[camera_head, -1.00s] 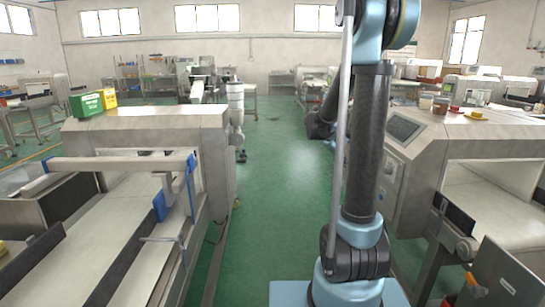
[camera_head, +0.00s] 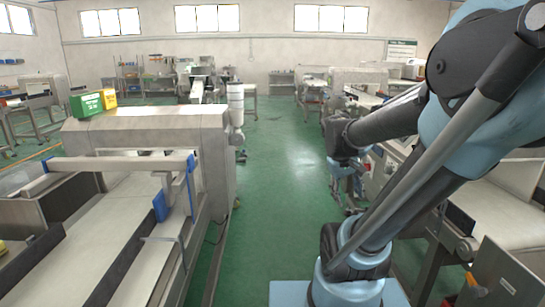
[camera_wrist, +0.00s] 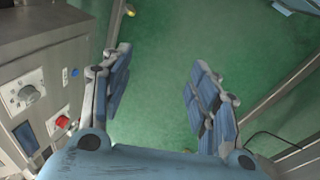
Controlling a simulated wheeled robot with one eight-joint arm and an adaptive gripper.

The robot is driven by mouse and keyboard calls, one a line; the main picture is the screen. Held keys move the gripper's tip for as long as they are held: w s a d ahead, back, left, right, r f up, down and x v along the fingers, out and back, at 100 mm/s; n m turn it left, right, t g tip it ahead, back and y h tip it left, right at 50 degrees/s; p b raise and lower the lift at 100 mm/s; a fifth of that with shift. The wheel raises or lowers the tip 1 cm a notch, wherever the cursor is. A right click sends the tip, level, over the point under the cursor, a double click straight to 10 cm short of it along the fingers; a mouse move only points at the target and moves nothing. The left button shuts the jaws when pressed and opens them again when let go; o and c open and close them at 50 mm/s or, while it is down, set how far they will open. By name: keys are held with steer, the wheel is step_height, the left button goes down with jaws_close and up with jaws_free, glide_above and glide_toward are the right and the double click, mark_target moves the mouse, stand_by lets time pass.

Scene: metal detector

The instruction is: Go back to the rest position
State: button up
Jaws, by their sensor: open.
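My gripper (camera_wrist: 160,95) is open and empty in the wrist view, with its two blue-padded fingers wide apart above the green floor. In the head view my gripper (camera_head: 350,190) hangs low at the end of the bent arm, in front of the right-hand machine (camera_head: 500,205). In the wrist view that machine's control panel (camera_wrist: 30,95), with a grey knob and a red button, is close to the left of the fingers. A gap shows between the fingers and the panel. My arm hides much of the machine's top and front.
The left machine (camera_head: 150,125) with its conveyor (camera_head: 100,240) stands across the aisle, with a green box (camera_head: 86,104) and a yellow box (camera_head: 108,98) on top. The green floor (camera_head: 275,190) in the aisle is clear. Other machines stand farther back.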

steer(key=s+a+f+m+y, duration=0.2)
steer(key=s+a+f, duration=0.3)
steer(key=s, duration=0.4)
steer(key=shift+a+f+y, duration=0.4)
steer(key=shift+a+y, duration=0.15)
steer(key=shift+y, duration=0.05)
